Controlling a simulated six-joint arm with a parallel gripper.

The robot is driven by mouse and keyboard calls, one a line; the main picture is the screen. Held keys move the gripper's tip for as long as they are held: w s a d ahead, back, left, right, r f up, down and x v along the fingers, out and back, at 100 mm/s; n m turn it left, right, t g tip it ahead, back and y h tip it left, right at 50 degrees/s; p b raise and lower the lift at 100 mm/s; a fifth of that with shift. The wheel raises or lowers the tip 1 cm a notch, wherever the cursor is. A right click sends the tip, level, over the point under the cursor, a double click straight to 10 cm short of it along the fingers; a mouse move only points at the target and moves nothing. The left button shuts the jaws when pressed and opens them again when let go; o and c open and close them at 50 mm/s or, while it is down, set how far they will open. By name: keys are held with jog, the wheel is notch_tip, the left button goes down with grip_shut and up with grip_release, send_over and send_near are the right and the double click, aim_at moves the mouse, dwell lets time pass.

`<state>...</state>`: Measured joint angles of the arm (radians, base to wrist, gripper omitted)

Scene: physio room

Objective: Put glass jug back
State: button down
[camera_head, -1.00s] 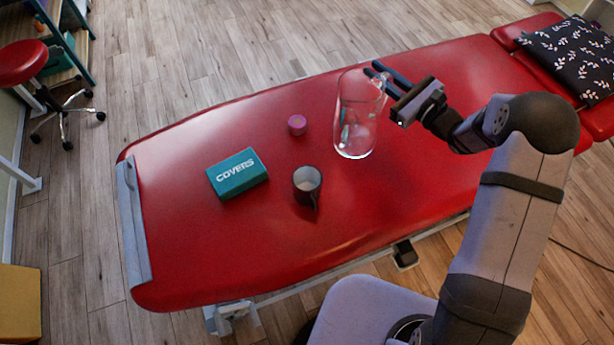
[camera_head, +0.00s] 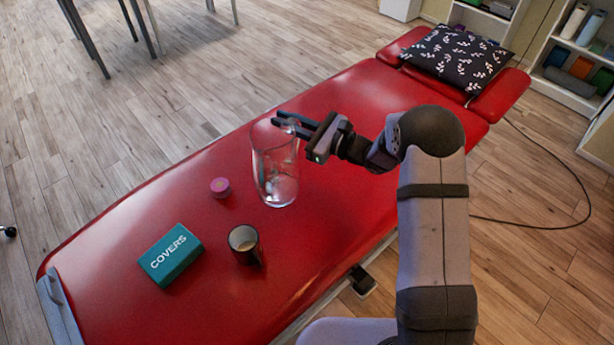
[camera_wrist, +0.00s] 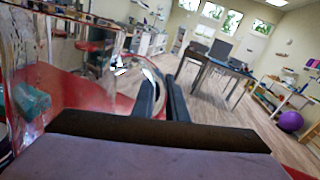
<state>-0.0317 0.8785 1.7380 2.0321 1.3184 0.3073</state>
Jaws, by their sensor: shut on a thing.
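The clear glass jug (camera_head: 274,172) is upright above or on the red treatment couch (camera_head: 345,110); I cannot tell whether its base touches the surface. My gripper (camera_head: 283,121) comes from the right near the jug's rim and is shut on its handle. In the wrist view the jug (camera_wrist: 95,62) fills the left side, with its curved handle (camera_wrist: 154,75) at my two fingers (camera_wrist: 166,98). The part of the handle between the fingers is hidden.
On the couch left of the jug are a small pink-purple tub (camera_head: 220,187), a dark mug (camera_head: 244,243) and a teal COVERS box (camera_head: 171,254). A dark patterned pillow (camera_head: 457,58) lies at the couch's far end. The couch between jug and pillow is bare.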

jog(key=w+d+m+t+h+b, duration=0.45)
jog(key=w+d+b, duration=0.35)
jog(key=d, duration=0.2)
jog(key=w+d+m+t+h+b, duration=0.45)
jog(key=w+d+b, duration=0.25)
jog(key=d, duration=0.4)
notch_tip(320, 180, down, 9)
jog(key=n, duration=0.1)
jog(key=shift+w+a+f, duration=0.15)
jog(key=shift+w+a, duration=0.05)
jog(key=shift+a, duration=0.05)
jog(key=c, duration=1.9)
grip_release()
jog(key=shift+s+f+g, duration=0.1)
jog(key=shift+f+g, duration=0.15)
jog(key=shift+g, duration=0.05)
jog(key=shift+o, duration=0.7)
jog(key=shift+s, duration=0.1)
jog(key=b+v, duration=0.1)
jog(key=v, duration=1)
jog(key=shift+s, duration=0.4)
